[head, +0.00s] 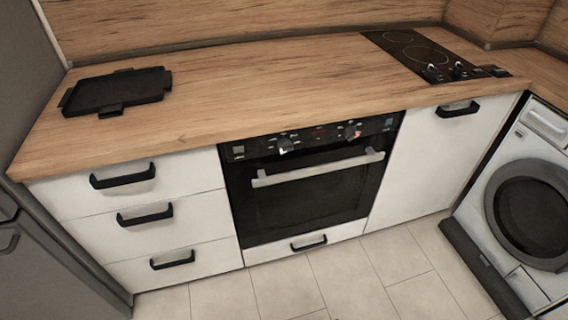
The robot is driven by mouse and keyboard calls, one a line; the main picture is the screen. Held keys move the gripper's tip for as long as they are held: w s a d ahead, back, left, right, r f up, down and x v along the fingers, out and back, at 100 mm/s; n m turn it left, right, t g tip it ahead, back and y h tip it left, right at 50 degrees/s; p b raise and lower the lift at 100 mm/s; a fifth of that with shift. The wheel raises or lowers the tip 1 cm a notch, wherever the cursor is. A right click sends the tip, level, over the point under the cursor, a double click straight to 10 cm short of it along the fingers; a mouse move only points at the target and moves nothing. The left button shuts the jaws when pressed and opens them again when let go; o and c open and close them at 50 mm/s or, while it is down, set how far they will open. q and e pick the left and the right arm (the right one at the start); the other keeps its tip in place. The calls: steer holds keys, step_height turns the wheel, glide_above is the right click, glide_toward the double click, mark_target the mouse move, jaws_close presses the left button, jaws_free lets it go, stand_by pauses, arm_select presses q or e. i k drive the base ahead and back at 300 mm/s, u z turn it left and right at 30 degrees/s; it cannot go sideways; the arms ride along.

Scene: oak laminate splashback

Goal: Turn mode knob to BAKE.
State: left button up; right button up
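The oven (310,199) is built in below the wooden counter, with its door closed and a pale bar handle (318,168) across the top. Its black control panel (318,136) runs just under the counter edge. The panel carries two light knobs, a left one (285,145) and a right one (351,132). The markings around the knobs are too small to read, so I cannot tell which is the mode knob or where it points. Neither of my grippers is in view.
A black tray (116,91) lies on the left of the wooden counter (240,85). A cooktop with knobs (425,54) is at the back right. White drawers (135,215) flank the oven's left, a cabinet (432,152) its right. A washing machine (530,205) stands far right. The tiled floor in front is clear.

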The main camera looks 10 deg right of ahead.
mark_target(284, 144)
steer(key=u, duration=1.15)
steer(key=i, duration=0.9)
steer(key=z, duration=0.75)
